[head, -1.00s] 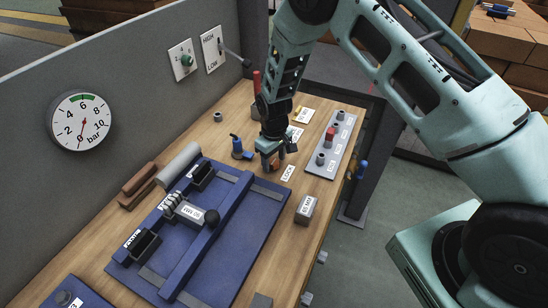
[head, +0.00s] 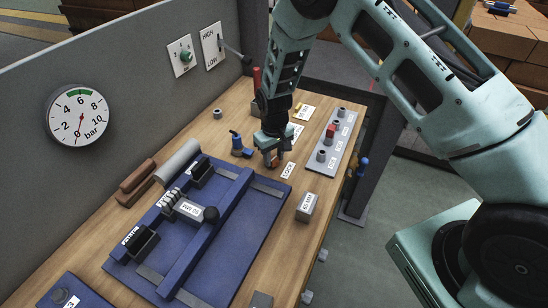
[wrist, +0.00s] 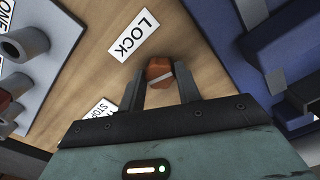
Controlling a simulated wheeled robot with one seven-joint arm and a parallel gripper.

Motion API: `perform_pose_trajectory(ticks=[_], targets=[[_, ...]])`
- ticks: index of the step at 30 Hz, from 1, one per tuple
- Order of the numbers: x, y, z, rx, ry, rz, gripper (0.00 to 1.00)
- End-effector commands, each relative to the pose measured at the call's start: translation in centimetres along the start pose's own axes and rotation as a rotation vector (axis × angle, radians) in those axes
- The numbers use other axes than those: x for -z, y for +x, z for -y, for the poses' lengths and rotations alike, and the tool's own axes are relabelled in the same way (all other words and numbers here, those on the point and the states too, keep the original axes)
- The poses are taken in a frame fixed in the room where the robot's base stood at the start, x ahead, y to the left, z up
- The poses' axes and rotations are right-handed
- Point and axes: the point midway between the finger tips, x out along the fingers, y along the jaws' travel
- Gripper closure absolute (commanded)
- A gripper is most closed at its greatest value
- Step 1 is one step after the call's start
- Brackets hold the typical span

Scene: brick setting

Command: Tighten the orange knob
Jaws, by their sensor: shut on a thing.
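The orange knob (wrist: 159,71) sits between the two fingertips of my gripper (wrist: 160,88) in the wrist view, and my gripper is shut on it. A pale edge crosses its near face. In the head view my gripper (head: 271,157) points down at the bench, with a little of the orange knob (head: 268,160) showing between the fingers. The LOCK label (wrist: 133,36) lies on the wood beside the knob; it also shows in the head view (head: 288,170). The knob's base is hidden.
A blue fixture plate (head: 245,235) with a long bar lies at the front left. A grey strip (head: 326,166) with several posts and a red block is to the right. A small blue valve-like part (head: 238,145) stands just left of my gripper. A pressure gauge (head: 79,115) hangs on the wall.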

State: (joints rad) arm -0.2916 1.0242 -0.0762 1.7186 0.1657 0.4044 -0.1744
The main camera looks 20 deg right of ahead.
Motion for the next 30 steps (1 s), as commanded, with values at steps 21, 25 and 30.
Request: perform_pose_trajectory(ticks=[21, 25, 30], targets=[[-0.01, 0.08, 0.14, -0.001, 0.673, 0.002, 0.89], [0.01, 0.05, 0.13, -0.001, 0.797, 0.001, 0.89], [0.03, 0.01, 0.15, -0.001, 0.958, 0.001, 0.89]])
